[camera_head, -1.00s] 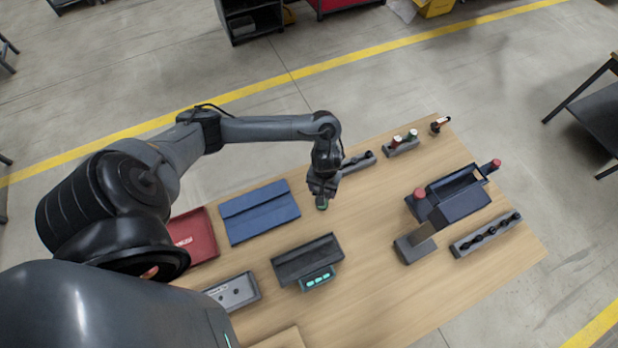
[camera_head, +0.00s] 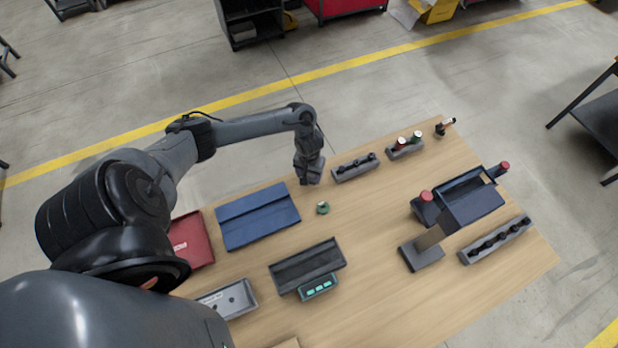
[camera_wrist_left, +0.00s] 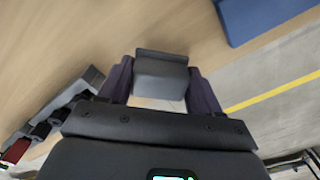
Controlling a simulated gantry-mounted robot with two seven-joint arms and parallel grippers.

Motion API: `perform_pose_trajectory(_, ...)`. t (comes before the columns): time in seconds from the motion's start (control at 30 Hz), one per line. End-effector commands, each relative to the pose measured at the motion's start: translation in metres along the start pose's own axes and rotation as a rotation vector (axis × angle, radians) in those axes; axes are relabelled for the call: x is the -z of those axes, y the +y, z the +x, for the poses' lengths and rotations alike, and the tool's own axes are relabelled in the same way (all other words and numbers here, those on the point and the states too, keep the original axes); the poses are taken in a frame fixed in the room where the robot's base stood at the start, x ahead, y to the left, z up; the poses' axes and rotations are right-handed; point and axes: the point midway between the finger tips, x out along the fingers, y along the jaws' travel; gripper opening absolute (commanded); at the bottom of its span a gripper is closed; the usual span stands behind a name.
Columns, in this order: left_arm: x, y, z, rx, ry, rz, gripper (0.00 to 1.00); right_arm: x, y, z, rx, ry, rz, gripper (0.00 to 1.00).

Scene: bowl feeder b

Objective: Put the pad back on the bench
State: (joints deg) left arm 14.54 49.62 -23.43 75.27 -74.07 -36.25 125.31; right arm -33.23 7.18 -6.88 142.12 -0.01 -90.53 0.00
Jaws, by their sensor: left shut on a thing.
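My left gripper (camera_head: 309,179) is at the far edge of the bench (camera_head: 390,270), left of the dark-knobbed rack. In the left wrist view the left gripper (camera_wrist_left: 160,85) has its two fingers on either side of a dark grey block, the pad (camera_wrist_left: 161,80). The gripper is shut on it. In the head view I cannot make out the pad clearly from the gripper, nor tell whether it touches the bench. A small green round part (camera_head: 323,208) sits on the bench just in front of the gripper, apart from it. My right gripper is not in view.
A blue folder-like case (camera_head: 258,216) lies left of the gripper, with a red tray (camera_head: 190,242) beyond it. A rack with dark knobs (camera_head: 355,168) stands to the right. A dark trough (camera_head: 307,264) is nearer. The middle of the bench is clear.

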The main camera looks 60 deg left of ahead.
Motion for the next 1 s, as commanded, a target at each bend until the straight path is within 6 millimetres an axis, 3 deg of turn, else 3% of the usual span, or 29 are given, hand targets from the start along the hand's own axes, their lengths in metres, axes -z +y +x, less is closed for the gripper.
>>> perform_pose_trajectory(0.2, 0.000, 0.000, 0.023, 0.001, 0.000, -0.001, 0.23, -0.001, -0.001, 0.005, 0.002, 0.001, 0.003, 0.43)
perform_pose_trajectory(0.63, -0.001, 0.000, 0.028, 0.000, -0.001, 0.000, 0.23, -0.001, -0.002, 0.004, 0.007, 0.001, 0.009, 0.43)
perform_pose_trajectory(0.67, -0.001, 0.000, 0.028, 0.000, -0.001, 0.000, 0.67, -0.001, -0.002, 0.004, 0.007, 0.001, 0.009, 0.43)
perform_pose_trajectory(0.7, -0.001, 0.000, 0.028, 0.000, -0.001, 0.000, 0.73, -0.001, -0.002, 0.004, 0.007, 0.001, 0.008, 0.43)
perform_pose_trajectory(0.8, -0.001, 0.000, 0.028, 0.001, -0.001, 0.000, 0.88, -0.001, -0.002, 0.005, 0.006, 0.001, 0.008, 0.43)
perform_pose_trajectory(1.0, -0.001, 0.000, 0.027, 0.001, -0.001, 0.000, 0.89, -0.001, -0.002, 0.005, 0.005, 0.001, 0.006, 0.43)
